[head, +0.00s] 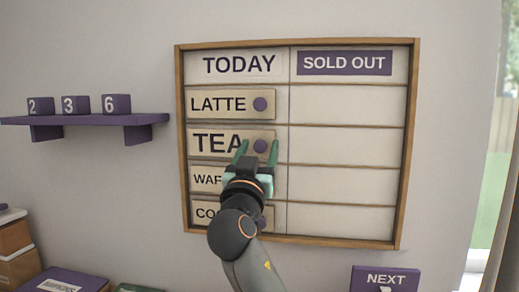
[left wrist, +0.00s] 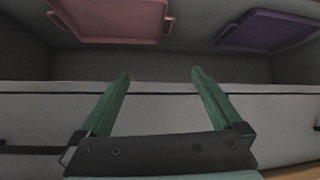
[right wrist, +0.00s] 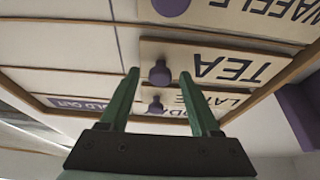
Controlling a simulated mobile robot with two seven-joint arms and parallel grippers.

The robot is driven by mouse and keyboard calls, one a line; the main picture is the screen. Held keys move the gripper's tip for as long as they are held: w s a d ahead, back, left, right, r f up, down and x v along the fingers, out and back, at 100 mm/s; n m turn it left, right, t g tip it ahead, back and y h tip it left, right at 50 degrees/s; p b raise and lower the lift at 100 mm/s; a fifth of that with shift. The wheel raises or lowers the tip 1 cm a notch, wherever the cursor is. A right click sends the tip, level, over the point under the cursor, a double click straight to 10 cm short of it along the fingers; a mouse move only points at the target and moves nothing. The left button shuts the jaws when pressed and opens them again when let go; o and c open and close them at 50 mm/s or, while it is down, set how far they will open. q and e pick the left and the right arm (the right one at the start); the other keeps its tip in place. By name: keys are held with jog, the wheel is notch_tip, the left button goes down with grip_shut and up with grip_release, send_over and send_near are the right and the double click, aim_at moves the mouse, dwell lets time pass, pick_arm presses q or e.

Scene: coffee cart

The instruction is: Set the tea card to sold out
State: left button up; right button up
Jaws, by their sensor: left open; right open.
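The tea card (head: 215,142) is a pale card with a round purple knob (head: 260,146). It sits in the second row of the TODAY column, on the left half of the framed menu board (head: 345,117). My right gripper (head: 256,147) is open in front of the card's right end, its green fingers either side of the knob in the head view. In the right wrist view the tea card (right wrist: 232,67) appears upside down, its knob (right wrist: 160,73) between the open fingertips. Contact cannot be told. My left gripper (left wrist: 160,80) is open and empty, seen only in its wrist view.
The SOLD OUT column, under its purple heading (head: 344,63), has empty rows. The latte card (head: 220,104) is above; the waffle card (head: 205,179) and another card below are partly hidden by my arm. A purple shelf (head: 85,120) holds number blocks. Pink (left wrist: 115,18) and purple (left wrist: 270,32) trays lie near my left gripper.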

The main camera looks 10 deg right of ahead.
grip_shut()
dwell(0.3)
dwell(1.0)
